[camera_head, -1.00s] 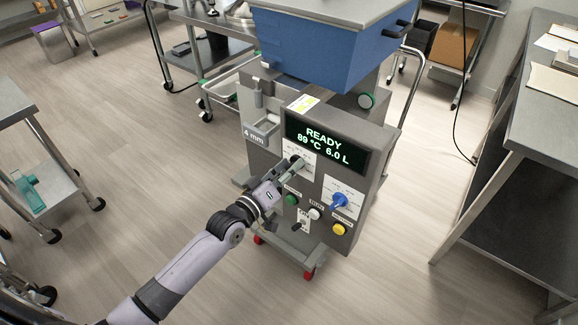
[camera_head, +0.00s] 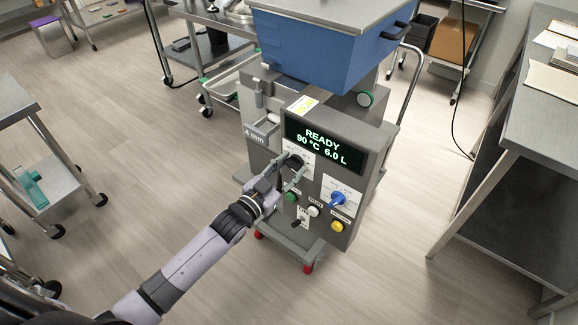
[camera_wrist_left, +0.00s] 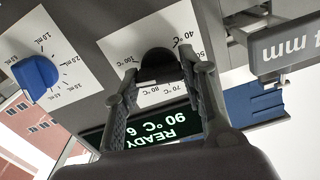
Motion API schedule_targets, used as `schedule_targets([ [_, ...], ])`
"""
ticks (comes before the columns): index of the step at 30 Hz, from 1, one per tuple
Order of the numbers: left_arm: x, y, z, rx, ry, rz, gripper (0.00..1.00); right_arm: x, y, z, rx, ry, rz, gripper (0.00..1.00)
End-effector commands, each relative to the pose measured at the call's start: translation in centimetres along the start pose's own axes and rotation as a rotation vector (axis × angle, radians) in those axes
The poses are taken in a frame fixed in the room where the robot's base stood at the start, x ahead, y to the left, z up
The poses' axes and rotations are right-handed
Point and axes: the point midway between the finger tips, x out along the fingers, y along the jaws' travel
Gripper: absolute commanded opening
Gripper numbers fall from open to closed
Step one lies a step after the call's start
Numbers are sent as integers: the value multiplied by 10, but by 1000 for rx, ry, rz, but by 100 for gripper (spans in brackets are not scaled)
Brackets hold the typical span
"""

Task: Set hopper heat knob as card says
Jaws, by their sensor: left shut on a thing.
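The black hopper heat knob (camera_head: 295,161) is on the front panel of the depositor (camera_head: 268,149), on a white temperature scale below the display. In the left wrist view the knob (camera_wrist_left: 158,64) sits between the two fingers of my left gripper (camera_wrist_left: 160,72), which is shut on it. The scale around it shows marks from 40 to 100 °C; the pointer's exact mark is hard to read. My left gripper (camera_head: 290,175) also shows in the head view. The display (camera_head: 324,144) reads READY, 90 °C, 6.0 L. My right gripper is out of view.
A blue dial knob (camera_head: 338,199), a green button (camera_head: 291,197), a white button (camera_head: 314,211) and a yellow button (camera_head: 337,226) are close by on the panel. The blue hopper (camera_head: 325,45) overhangs above. A steel table (camera_head: 545,120) stands at right. The floor at front is clear.

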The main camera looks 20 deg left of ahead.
Motion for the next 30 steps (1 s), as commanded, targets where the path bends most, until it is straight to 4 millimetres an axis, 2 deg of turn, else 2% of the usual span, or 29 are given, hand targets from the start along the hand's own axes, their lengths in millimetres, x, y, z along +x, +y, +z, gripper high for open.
schedule_targets([
  [13, -1, 1, 3, 291, -6, 1, 10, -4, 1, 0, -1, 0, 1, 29],
  [30, -1, 1, 3, 367, -6, 2, 10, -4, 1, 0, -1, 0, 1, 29],
])
